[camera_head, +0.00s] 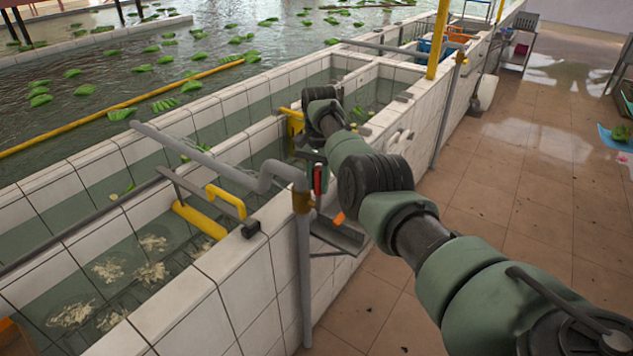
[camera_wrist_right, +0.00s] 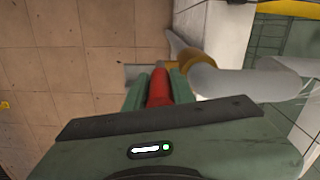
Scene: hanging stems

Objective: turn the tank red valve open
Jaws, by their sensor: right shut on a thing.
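The red valve handle (camera_head: 318,180) sits by the brass fitting (camera_head: 302,201) on the grey pipe at the tank wall, in the middle of the head view. My right gripper (camera_head: 314,168) is at the handle, shut on it. In the right wrist view the red handle (camera_wrist_right: 159,88) lies between the two green fingers of my right gripper (camera_wrist_right: 158,90), and its far end points toward the brass fitting (camera_wrist_right: 271,64). Part of the handle is hidden by the gripper. My left gripper is not in view.
White-tiled tanks (camera_head: 190,300) with water stand on the left. The grey pipe (camera_head: 205,158) runs over the tank rim and down the wall. A yellow handle (camera_head: 226,200) is in the near tank. Tiled floor (camera_head: 500,180) is open on the right.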

